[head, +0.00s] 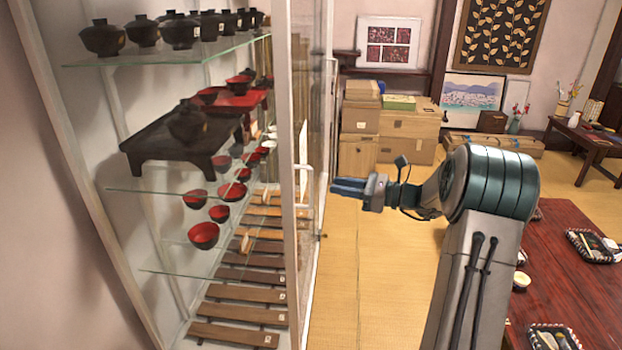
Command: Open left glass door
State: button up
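The white-framed glass cabinet (290,270) stands at the left, seen at a steep angle. Its glass door front shows nearly edge-on as narrow white frames, and I cannot tell how far any door stands open. A pale handle (303,168) sits on the front frame at about mid height. My gripper (335,187) is just right of the handle, pointing left at the cabinet front. Its blue fingers show from the side, and the gap between them cannot be made out. I cannot tell whether the fingertips touch the handle or the door.
Glass shelves (165,187) hold black and red bowls, and wooden slatted stands line the bottom. Cardboard boxes (405,122) are stacked at the back. A low red-brown table (560,265) with trays stands at the right. Tatami floor (385,270) is clear between cabinet and table.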

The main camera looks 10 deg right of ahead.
send_over(311, 203)
jog(key=shift+w+d+p, duration=0.1)
jog(key=shift+w+p, duration=0.2)
jog(key=shift+p, duration=0.15)
grip_shut()
